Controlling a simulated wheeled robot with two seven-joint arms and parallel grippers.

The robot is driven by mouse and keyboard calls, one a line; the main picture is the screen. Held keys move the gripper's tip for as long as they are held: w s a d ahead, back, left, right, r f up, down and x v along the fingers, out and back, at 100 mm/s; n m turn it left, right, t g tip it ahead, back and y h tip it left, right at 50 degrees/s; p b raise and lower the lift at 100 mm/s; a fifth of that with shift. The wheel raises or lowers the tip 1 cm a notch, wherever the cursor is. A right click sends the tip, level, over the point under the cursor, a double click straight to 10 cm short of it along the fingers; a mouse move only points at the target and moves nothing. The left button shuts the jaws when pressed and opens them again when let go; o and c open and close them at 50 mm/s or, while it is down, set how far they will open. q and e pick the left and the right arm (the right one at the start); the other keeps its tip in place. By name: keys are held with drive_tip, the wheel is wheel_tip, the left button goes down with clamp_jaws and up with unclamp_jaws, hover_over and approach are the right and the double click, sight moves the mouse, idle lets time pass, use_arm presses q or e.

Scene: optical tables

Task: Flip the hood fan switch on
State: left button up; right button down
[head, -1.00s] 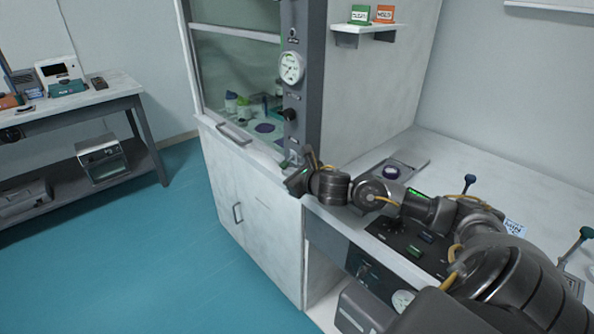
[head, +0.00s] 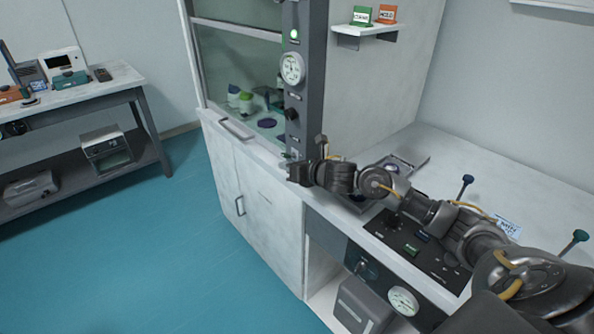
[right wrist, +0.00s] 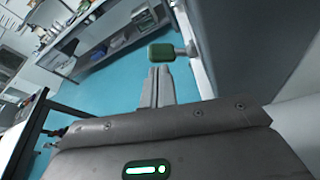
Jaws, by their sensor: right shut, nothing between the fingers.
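The fume hood (head: 262,190) has a dark vertical control panel (head: 312,90) on its right front. A lamp (head: 294,35) near the panel top glows green above a round gauge (head: 292,68) and a black knob (head: 292,114). My right gripper (head: 298,170) is at the panel's lower end and covers part of it; the fan switch there is mostly hidden. In the right wrist view, a green paddle on a pale stem (right wrist: 162,53), seemingly the switch, sticks out just beyond my shut, empty fingertips (right wrist: 160,72). A small gap seems to show between them. My left gripper is out of view.
A white counter (head: 470,165) with a black control box (head: 405,240) and upright levers (head: 466,186) lies right of the hood, under my right arm. A side table (head: 110,85) with instruments stands at the left. The blue floor (head: 130,260) between is clear.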

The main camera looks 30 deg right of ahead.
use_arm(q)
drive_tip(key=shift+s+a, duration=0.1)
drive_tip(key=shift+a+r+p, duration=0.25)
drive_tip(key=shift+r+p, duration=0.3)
use_arm(e)
drive_tip(key=shift+d+r, duration=0.1)
drive_tip(key=shift+r, duration=0.75)
